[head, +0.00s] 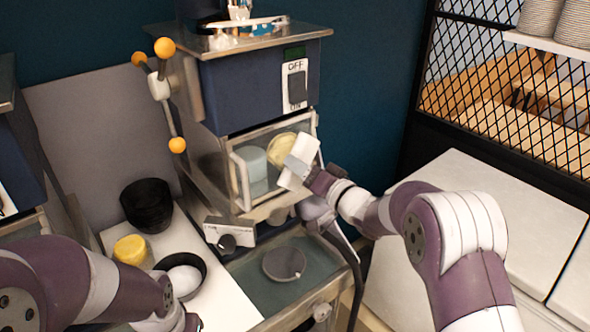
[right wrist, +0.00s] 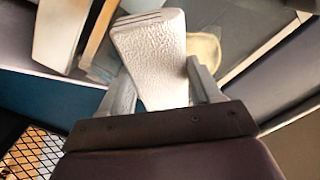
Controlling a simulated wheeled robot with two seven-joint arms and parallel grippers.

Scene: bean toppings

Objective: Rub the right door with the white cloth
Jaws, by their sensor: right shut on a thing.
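The white cloth (head: 302,155) is a folded, textured block in the head view. My right gripper (head: 299,176) is shut on it; in the right wrist view the cloth (right wrist: 152,60) sits between the two fingers. The right door (head: 242,178) is the framed clear front of the right-hand machine, with a pale handle on its left side. The cloth is in front of the door's right part; I cannot tell whether they touch. My left arm shows at lower left in the head view, but its gripper fingers do not show.
A blue cup (head: 252,160) and a yellow round thing (head: 282,150) show behind the door. A black bowl stack (head: 147,203), a yellow cup (head: 131,249) and a dark bowl (head: 196,264) stand on the white counter. A round plate (head: 284,263) lies below the machine.

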